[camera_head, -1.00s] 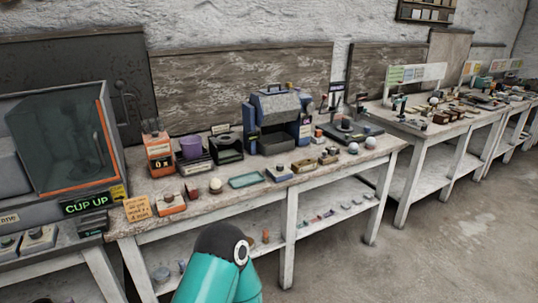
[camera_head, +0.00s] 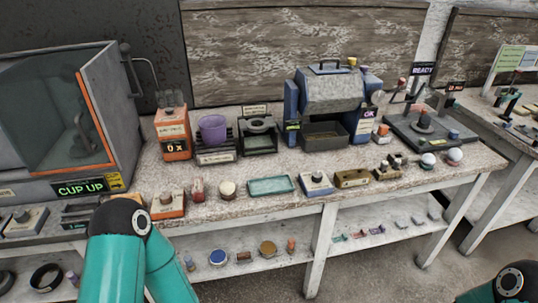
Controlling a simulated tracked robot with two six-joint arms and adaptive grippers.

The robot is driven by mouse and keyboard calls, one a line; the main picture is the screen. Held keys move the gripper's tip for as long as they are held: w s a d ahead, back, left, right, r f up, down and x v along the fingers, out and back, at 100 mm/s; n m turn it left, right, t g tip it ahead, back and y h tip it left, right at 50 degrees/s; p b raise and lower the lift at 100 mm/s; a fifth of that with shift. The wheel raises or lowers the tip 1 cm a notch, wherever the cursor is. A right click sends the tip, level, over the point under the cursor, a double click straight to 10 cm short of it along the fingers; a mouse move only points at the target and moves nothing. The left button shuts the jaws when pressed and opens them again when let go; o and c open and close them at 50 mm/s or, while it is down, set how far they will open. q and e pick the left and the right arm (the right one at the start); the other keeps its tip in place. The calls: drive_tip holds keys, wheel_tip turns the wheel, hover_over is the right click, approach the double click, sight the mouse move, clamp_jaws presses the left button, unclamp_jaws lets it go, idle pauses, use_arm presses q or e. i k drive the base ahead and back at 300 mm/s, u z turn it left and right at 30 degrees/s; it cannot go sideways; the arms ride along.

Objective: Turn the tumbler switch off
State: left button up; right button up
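A blue and grey drum machine (camera_head: 332,98), which looks like the tumbler, stands at the back of the table with an open dark tray in front. A small blue-based box (camera_head: 317,184) with a knob on top sits in front of it near the table edge. An orange-based box (camera_head: 168,205) with a dark knob sits further left. I cannot tell from the picture which one is the tumbler switch, nor its position. Neither gripper is in view; only teal links of my arms show at the bottom left and bottom right.
A purple cup (camera_head: 213,129) stands on a stand beside an orange dispenser (camera_head: 174,134) reading "0 x". A teal tray (camera_head: 271,187) and a brass-coloured block (camera_head: 352,178) lie along the front. White balls (camera_head: 428,160) sit at the right. A glass-fronted cabinet (camera_head: 60,120) is at left.

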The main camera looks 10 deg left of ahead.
sight(317, 176)
drive_tip(key=u, duration=0.2)
drive_tip(key=i, duration=0.65)
drive_tip(key=u, duration=0.35)
drive_tip(key=k, duration=0.9)
drive_tip(key=u, duration=0.2)
drive_tip(key=i, duration=0.8)
drive_tip(key=z, duration=0.05)
